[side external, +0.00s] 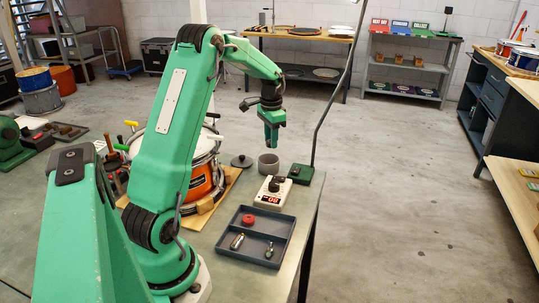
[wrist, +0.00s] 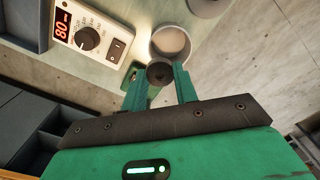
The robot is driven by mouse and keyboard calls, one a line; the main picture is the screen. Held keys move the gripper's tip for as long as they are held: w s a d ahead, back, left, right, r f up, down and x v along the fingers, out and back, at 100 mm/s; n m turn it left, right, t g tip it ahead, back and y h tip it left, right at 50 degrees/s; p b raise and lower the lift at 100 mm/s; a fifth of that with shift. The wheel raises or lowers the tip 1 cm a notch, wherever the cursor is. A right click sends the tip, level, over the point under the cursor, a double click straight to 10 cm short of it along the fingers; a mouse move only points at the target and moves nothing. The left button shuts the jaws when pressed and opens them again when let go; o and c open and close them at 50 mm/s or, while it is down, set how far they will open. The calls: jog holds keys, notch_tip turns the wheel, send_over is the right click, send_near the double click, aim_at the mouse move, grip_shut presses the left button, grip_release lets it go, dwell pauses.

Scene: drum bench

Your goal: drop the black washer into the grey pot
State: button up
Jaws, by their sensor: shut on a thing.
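My gripper (side external: 271,143) is above the bench near its far right end, pointing down. In the wrist view, its green fingers (wrist: 160,88) are closed on the black washer (wrist: 160,73), a dark round piece with a small centre. The washer cannot be made out in the side view. The grey pot (side external: 268,166) stands upright on the bench just below my gripper, with a gap between. In the wrist view, the pot (wrist: 171,40) is open-topped with a pale inside, and the washer overlaps its near rim. The washer's height over the pot is hard to tell.
A white meter (side external: 272,191) with a red display and knob stands close to the pot. A lamp's green base (side external: 303,176) is to its right, with a tall stem. A grey tray (side external: 225,247) holds a red ring and metal parts. An orange drum (side external: 200,183) stands left.

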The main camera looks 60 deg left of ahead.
jog(key=shift+f, duration=0.15)
jog(key=shift+f, duration=2.8)
jog(key=o, duration=1)
jog(key=shift+r, duration=0.1)
jog(key=shift+r, duration=3.8)
